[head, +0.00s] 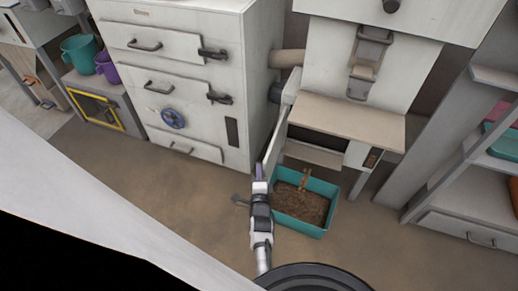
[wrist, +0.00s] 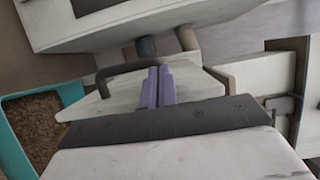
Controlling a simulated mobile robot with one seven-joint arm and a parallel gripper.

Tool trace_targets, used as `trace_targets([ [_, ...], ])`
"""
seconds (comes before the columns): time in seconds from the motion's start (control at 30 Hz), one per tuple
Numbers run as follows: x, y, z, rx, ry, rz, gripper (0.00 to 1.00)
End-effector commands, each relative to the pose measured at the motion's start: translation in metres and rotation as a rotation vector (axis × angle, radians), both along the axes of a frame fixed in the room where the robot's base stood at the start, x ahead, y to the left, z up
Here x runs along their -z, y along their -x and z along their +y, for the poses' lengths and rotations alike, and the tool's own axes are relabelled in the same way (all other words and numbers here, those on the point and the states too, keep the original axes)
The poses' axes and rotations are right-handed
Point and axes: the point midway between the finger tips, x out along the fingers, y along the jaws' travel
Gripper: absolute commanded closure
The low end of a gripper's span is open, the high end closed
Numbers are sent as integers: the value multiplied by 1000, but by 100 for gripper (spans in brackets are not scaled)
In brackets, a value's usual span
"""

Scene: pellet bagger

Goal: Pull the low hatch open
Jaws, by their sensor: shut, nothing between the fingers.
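The low hatch (head: 277,142) is a white panel under the bagger's beige shelf. It stands swung out toward me at the left of a dark opening (head: 314,153). In the wrist view the hatch (wrist: 98,107) carries a dark bar handle (wrist: 122,69). My gripper (head: 259,171) has purple fingers, pressed together and empty, at the hatch's near edge. In the wrist view the fingers (wrist: 160,86) lie just right of the handle, over the panel. I cannot tell whether they touch it.
A teal tub (head: 323,229) of brown pellets with a scoop stands on the floor right of my gripper, below the opening. A white drawer cabinet (head: 190,80) stands to the left, a grey shelf unit (head: 450,180) to the right. The floor left of my gripper is clear.

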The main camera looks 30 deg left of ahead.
Motion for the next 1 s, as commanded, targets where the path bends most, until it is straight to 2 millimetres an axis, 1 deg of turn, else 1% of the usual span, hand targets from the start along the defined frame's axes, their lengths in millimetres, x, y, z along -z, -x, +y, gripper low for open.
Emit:
trace_targets([
  [0.03,-19,-2,-1,4,-7,-9,100],
  [0.2,-61,-2,-2,6,-4,-5,100],
  [0.4,-102,-2,-2,5,-4,-5,100],
  [0.5,-119,-1,-2,4,-3,-4,100],
  [0.6,-133,-1,-2,4,-1,-4,100],
  [0.73,-146,-1,-1,2,-2,-3,100],
  [0.83,-151,0,0,0,-1,-2,100],
  [1.0,-152,0,0,0,0,-2,100],
])
